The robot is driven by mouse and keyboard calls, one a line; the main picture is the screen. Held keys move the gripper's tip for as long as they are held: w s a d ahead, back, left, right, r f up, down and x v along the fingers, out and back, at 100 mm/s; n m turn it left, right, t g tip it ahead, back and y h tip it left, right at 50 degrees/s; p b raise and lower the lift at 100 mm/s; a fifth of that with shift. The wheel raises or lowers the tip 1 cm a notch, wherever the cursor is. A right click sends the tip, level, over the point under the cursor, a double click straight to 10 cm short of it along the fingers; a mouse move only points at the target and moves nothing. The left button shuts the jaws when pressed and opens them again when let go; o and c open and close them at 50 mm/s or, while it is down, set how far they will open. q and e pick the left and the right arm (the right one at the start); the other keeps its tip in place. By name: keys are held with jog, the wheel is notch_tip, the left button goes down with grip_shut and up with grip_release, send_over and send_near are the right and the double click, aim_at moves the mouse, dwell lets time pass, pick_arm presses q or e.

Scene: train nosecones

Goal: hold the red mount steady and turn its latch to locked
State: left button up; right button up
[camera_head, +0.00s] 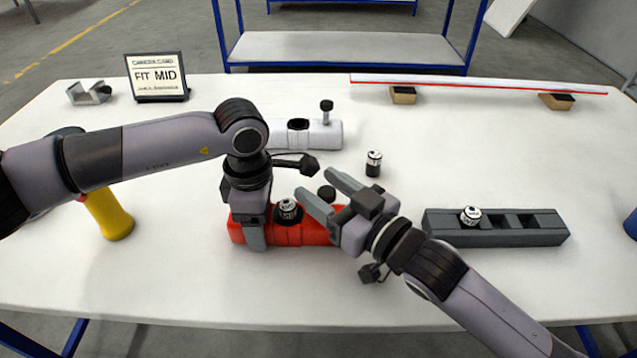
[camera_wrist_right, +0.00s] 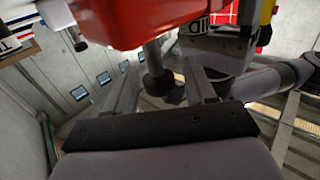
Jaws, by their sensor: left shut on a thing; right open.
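The red mount (camera_head: 300,234) lies on the white table, front centre. My left gripper (camera_head: 256,236) is shut on the mount's left end. The mount's latch (camera_head: 327,193) is a dark knob on a post toward its right end. My right gripper (camera_head: 318,190) is open, its fingers on either side of the knob. In the right wrist view the red mount (camera_wrist_right: 140,18) is at the top, and the latch (camera_wrist_right: 158,78) lies between the open fingers (camera_wrist_right: 158,88). Contact cannot be told.
A white mount (camera_head: 325,136) with an upright latch stands behind. A loose canister (camera_head: 374,163) stands right of it. A grey tray (camera_head: 540,228) holds another canister (camera_head: 470,215). A yellow object (camera_head: 108,214) is left, a "FIT MID" sign (camera_head: 157,77) back left. The table's front is clear.

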jog(key=shift+x, duration=0.8)
jog(key=c, duration=0.9)
jog(key=shift+c, duration=0.2)
